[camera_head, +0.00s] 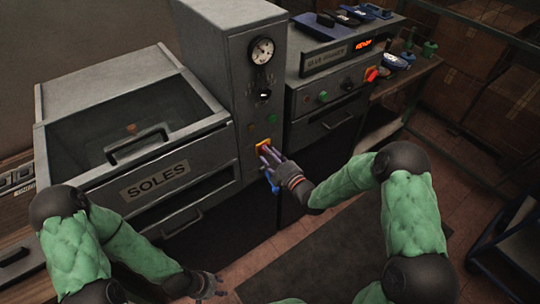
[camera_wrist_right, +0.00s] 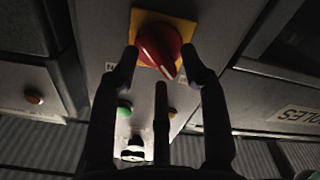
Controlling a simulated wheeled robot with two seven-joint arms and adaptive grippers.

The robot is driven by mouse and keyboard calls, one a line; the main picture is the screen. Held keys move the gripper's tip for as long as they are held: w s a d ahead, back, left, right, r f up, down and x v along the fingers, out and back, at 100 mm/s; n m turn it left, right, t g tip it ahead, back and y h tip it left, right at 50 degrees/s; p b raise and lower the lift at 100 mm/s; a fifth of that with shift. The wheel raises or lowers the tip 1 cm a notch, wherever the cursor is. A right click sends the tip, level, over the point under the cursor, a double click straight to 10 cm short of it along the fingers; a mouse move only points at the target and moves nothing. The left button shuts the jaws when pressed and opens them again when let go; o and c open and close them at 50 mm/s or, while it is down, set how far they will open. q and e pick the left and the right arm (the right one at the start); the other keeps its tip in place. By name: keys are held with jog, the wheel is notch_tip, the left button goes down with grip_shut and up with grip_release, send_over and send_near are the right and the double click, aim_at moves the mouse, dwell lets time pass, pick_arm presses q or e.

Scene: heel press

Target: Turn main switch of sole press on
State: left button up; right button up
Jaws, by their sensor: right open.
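The main switch, a red rotary knob on a yellow plate (camera_head: 263,145), sits low on the front of the grey press column (camera_head: 232,75). In the right wrist view the red knob (camera_wrist_right: 158,45) is large, its tip pointing down and slightly right. My right gripper (camera_head: 268,156) is open right in front of it. In the wrist view its fingers (camera_wrist_right: 161,66) stand spread, two to either side of the knob's lower part and one below; I cannot tell whether they touch it. My left gripper (camera_head: 212,287) hangs low, away from the switch; its opening is unclear.
The column also carries a gauge (camera_head: 261,51), a black selector (camera_head: 264,95) and small buttons. The floor in front has a dark mat (camera_head: 330,250).

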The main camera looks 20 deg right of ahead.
jog(key=shift+w, duration=0.1)
grip_shut()
jog(key=shift+m, duration=0.4)
jog(key=m+b, duration=0.1)
jog(key=m, duration=0.4)
jog(key=m+b, duration=0.1)
jog(key=m, duration=0.5)
jog(key=d+m+b, duration=0.1)
jog(key=m, duration=0.5)
jog(key=shift+w+d+f+b, duration=0.1)
jog(key=shift+w+f+b, duration=0.1)
jog(key=shift+f+b, duration=0.15)
dwell(0.4)
